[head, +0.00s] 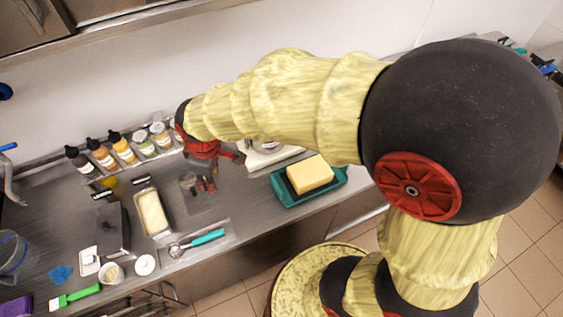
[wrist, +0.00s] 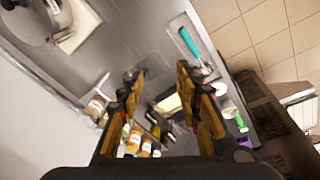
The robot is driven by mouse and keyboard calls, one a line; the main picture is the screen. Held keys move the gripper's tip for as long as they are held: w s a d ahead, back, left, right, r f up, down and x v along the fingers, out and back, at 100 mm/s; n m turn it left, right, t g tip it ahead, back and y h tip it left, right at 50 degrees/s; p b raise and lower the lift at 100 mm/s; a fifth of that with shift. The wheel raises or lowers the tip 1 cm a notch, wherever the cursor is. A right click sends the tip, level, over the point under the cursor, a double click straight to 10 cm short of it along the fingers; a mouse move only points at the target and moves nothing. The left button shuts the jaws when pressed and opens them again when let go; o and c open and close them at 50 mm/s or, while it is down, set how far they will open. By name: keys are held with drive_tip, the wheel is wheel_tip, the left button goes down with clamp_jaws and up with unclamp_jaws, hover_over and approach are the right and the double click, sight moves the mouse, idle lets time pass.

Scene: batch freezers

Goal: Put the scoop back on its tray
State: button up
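The scoop (head: 206,238) has a teal handle and a metal head. It lies near the front edge of the steel counter, on what looks like a thin grey tray (head: 203,228). In the wrist view the scoop's teal handle (wrist: 190,42) shows at the upper right, beyond the fingers and apart from them. My gripper (head: 205,185) is above the counter, behind the scoop in the head view. In the wrist view my gripper (wrist: 162,76) is open, with nothing between its fingers.
A metal pan (head: 153,213) of pale ice cream stands left of the scoop. A teal tray (head: 283,196) with a yellow block (head: 310,174) is to the right. Several bottles (head: 122,147) line the back. A white cup (head: 111,273) and green-handled spatula (head: 76,296) are front left.

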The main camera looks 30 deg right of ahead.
drive_tip(key=s+d+r+m+t, duration=0.3)
drive_tip(key=s+d+r+m, duration=0.7)
drive_tip(key=s+d+r, duration=0.3)
wheel_tip(320, 180, up, 2)
drive_tip(key=shift+s+d+r+t+h, duration=0.2)
drive_tip(key=shift+s+d+t+h, duration=0.15)
drive_tip(key=shift+s, duration=0.65)
wheel_tip(320, 180, down, 20)
drive_tip(key=b, duration=2)
